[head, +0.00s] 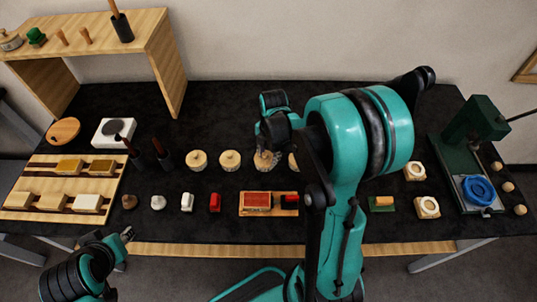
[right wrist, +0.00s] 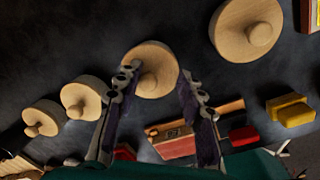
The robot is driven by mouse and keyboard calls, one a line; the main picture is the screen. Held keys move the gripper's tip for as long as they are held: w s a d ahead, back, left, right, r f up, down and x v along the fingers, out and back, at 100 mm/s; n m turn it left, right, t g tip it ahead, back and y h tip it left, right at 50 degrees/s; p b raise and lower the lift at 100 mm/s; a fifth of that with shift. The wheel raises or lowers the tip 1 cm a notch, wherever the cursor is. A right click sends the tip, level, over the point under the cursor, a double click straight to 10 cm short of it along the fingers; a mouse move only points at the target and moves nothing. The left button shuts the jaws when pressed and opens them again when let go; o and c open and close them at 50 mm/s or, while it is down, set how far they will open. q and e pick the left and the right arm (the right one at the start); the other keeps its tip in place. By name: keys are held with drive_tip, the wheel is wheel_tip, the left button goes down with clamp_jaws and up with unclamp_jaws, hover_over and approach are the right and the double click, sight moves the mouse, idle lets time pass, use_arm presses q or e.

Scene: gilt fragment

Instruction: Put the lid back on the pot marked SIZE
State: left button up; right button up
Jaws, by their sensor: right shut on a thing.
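Several round pale wooden pots with knobbed lids stand in a row in mid table, among them a left pot (head: 196,160) and one beside it (head: 230,160). My right gripper (head: 268,152) is over the third place in the row. I cannot tell whether this lid is clear of a pot. A fourth round piece (head: 293,162) is partly hidden by my right arm. No SIZE marking is readable. My left gripper (head: 126,236) is at the front left edge, its jaws unclear.
A red pad in a wooden tray (head: 256,203) lies in front of the row. Small white and red blocks (head: 215,202) stand left of it. A green press (head: 475,125) stands at right. A wooden rack (head: 45,205) lies at left, below a raised shelf (head: 95,35).

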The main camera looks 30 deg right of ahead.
clamp_jaws()
drive_tip(key=shift+w+a+r, duration=0.1)
drive_tip(key=shift+w+a, duration=0.1)
drive_tip(key=shift+w, duration=0.35)
idle(0.4)
drive_tip(key=o, duration=1.3)
unclamp_jaws()
